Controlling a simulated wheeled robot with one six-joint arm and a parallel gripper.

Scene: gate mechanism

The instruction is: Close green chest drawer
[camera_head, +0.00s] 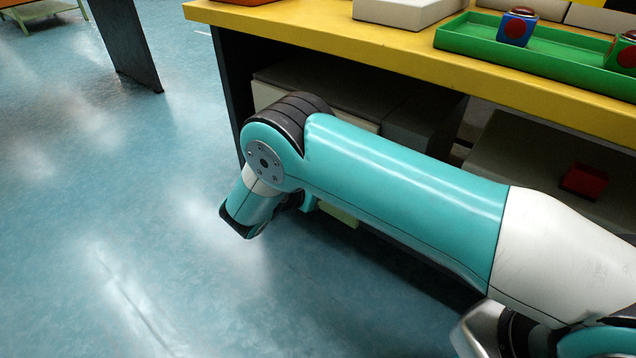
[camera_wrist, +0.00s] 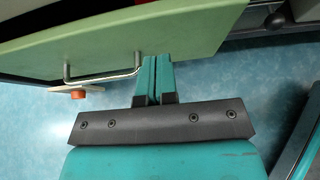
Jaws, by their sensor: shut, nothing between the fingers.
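The green drawer front (camera_wrist: 190,32) spans the top of the wrist view as a pale green panel. A bent metal handle (camera_wrist: 103,77) sticks out from it. My gripper (camera_wrist: 150,62) is shut and empty, with its teal fingertips at the lower edge of the panel, just right of the handle. I cannot tell whether they touch the panel. Behind the panel, at the top left, a dark space shows, partly cut off. In the head view my arm hides most of the drawer; only a small pale green piece (camera_head: 338,214) shows below it. My fingertips are not clear there.
A small orange thing (camera_wrist: 78,94) shows below the handle.

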